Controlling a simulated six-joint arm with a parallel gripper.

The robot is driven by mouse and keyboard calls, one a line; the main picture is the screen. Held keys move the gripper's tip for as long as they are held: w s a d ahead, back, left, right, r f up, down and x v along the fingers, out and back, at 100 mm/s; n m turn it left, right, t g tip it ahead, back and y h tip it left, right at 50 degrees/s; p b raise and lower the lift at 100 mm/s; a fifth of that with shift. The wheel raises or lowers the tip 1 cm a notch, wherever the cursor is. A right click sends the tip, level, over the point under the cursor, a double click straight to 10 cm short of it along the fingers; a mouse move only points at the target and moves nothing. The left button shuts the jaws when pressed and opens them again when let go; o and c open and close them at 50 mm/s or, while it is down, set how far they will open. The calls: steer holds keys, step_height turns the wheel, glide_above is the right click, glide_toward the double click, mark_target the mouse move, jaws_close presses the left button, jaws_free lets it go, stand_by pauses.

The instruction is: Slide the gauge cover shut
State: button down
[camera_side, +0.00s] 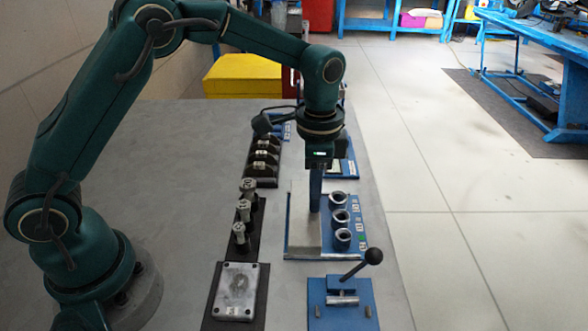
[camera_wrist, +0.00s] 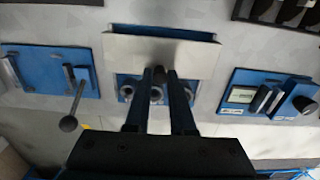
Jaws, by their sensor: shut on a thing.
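The gauge cover looks to be the light grey plate (camera_side: 304,222) on the blue panel in the side view. It also shows in the wrist view (camera_wrist: 150,52). Several-ringed metal sockets are bare beside it: three dark rings (camera_side: 340,219) stand to its right in the side view. My gripper (camera_side: 316,208) points straight down at the plate's right edge. In the wrist view my gripper's fingers (camera_wrist: 165,76) close around a small dark knob (camera_wrist: 158,73) at the plate's edge. The fingers partly hide the rings and the knob's contact.
A blue fixture with a ball-ended lever (camera_side: 372,257) stands nearest the camera. A flat metal box (camera_side: 241,290) and upright metal pieces (camera_side: 243,211) lie to the left. A blue panel with a white display and dark knob (camera_wrist: 306,104) is at right in the wrist view.

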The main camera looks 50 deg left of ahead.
steer(key=shift+w+d, duration=2.35)
steer(key=shift+w, duration=0.05)
steer(key=c, duration=0.9)
jaws_free()
steer(key=shift+r, duration=0.35)
step_height(320, 180, up, 7)
steer(key=s+a+n+t, duration=0.1)
steer(key=s+a+n, duration=0.1)
steer(key=a, duration=0.1)
step_height(320, 180, up, 6)
steer(key=n+t, duration=0.2)
steer(key=n, duration=0.1)
glide_above(294, 213)
steer(key=s+a+f+n+t, duration=0.1)
steer(key=s, duration=0.3)
steer(key=s+a+f+n, duration=0.1)
steer(key=s+a, duration=0.1)
steer(key=s, duration=0.3)
steer(key=s+a+f+n+t, duration=0.1)
steer(key=s+n, duration=0.1)
steer(key=s, duration=0.3)
steer(key=shift+a+f+t, duration=0.2)
steer(key=shift+a+t, duration=0.05)
steer(key=shift+t, duration=0.05)
